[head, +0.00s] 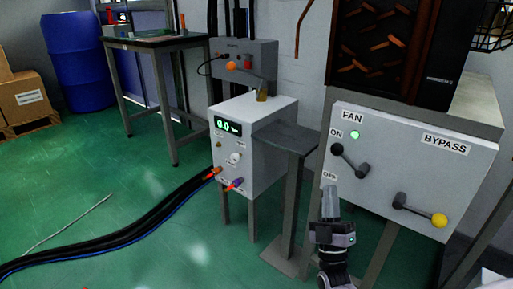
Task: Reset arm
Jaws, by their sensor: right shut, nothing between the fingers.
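My right gripper (330,190) is at the lower middle right of the head view, pointing up, in front of the lower left edge of the white control panel (400,185). Its fingers look shut and hold nothing. The panel's fan lever (350,159) has its black knob near the ON label, and a green light (355,135) is lit above it. The gripper is below the fan lever, near the OFF label (330,176), and apart from the lever. The bypass lever (420,211) has a yellow knob at its right end. My left gripper is not in view.
A white box (262,160) with a green "0.0" display and plugged cables (130,228) stands left of a grey stand (290,137). A workbench (155,42), blue barrel (78,60) and cardboard boxes (25,97) are farther back. Green floor is open at left.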

